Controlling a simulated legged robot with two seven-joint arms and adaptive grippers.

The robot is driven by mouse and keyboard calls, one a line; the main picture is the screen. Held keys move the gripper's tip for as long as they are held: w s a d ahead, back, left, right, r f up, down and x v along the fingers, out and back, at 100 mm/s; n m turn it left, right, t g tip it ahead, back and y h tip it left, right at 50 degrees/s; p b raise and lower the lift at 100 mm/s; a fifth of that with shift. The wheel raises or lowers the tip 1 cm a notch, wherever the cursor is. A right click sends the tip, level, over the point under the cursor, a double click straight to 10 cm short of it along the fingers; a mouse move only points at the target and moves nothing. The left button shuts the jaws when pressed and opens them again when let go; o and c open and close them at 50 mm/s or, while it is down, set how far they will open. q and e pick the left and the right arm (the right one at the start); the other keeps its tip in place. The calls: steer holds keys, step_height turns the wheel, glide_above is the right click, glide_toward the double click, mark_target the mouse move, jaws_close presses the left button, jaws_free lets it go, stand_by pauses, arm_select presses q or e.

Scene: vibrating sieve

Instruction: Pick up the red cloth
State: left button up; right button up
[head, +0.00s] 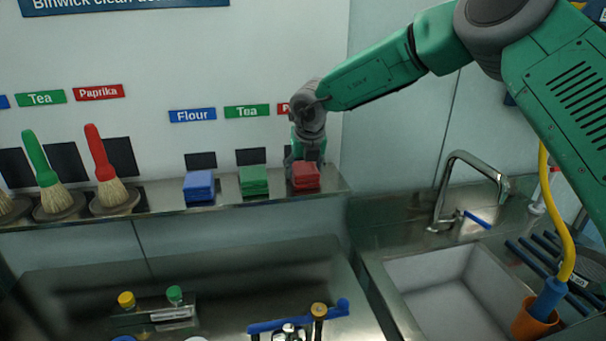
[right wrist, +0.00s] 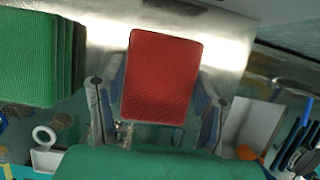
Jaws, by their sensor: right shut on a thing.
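The red cloth (head: 306,178) is a small folded stack at the right end of the steel shelf, under a red label. My right gripper (head: 305,160) reaches down onto it from above. In the right wrist view the red cloth (right wrist: 161,76) lies between the two fingers of my right gripper (right wrist: 160,105), which are shut on it. I cannot tell whether the cloth is clear of the shelf. My left gripper is not in view.
The green cloth stack (head: 253,181) sits close to the left of the red one, with the blue stack (head: 199,186) beyond. A green brush (head: 43,170) and a red brush (head: 103,165) stand further left. A sink (head: 445,290) with a tap (head: 455,180) is at the right.

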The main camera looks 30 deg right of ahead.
mark_target(305, 168)
steer(key=shift+d+r, duration=0.3)
steer(key=shift+d, duration=0.05)
steer(key=r, duration=0.3)
steer(key=r+b, duration=0.1)
steer(key=r, duration=0.4)
steer(key=shift+a+r+b, duration=0.25)
steer(key=shift+r+b, duration=0.05)
steer(key=shift+r, duration=0.35)
steer(key=shift+o, duration=0.6)
steer(key=shift+d, duration=0.25)
steer(key=shift+f, duration=0.1)
